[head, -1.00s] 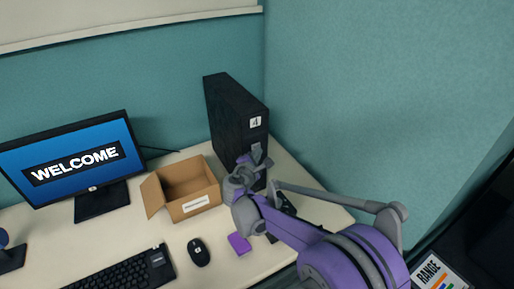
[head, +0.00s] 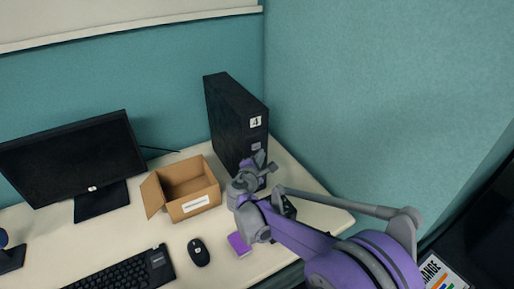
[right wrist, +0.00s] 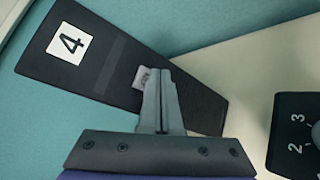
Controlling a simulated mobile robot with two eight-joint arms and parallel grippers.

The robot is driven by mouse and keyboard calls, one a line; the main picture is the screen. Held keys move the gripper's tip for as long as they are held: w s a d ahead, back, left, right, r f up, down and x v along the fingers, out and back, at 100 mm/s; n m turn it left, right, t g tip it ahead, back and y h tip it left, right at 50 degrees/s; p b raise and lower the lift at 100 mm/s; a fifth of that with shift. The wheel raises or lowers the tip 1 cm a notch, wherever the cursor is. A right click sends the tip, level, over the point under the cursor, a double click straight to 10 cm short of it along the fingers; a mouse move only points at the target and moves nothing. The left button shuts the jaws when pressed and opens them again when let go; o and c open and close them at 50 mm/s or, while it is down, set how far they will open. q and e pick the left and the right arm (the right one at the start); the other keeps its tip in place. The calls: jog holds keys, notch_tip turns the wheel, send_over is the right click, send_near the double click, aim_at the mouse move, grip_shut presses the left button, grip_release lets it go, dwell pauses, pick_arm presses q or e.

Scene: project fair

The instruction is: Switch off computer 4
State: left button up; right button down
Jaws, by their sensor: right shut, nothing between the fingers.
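The black computer tower labelled 4 (head: 232,115) stands upright at the back corner of the desk. Its front also shows in the right wrist view (right wrist: 108,75), with the white label 4 and a small light grey button or tag near my fingertips. My right gripper (head: 262,163) is shut and empty, close in front of the tower's lower front. In the right wrist view its fingertips (right wrist: 157,75) overlap the edge of the grey tag; I cannot tell whether they touch. The monitor (head: 75,160) at the left has a dark, blank screen. My left gripper is not in view.
An open cardboard box (head: 196,207) stands left of the tower. A keyboard (head: 118,274), a mouse (head: 199,252) and a purple block (head: 239,244) lie on the desk. A dark device with numbers (right wrist: 296,135) is beside my right gripper. Teal partitions close off the back and right.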

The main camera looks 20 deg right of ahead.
jog(key=shift+s+d, duration=0.2)
jog(key=shift+s, duration=1.25)
jog(key=shift+s+d, duration=0.2)
jog(key=shift+s, duration=1.2)
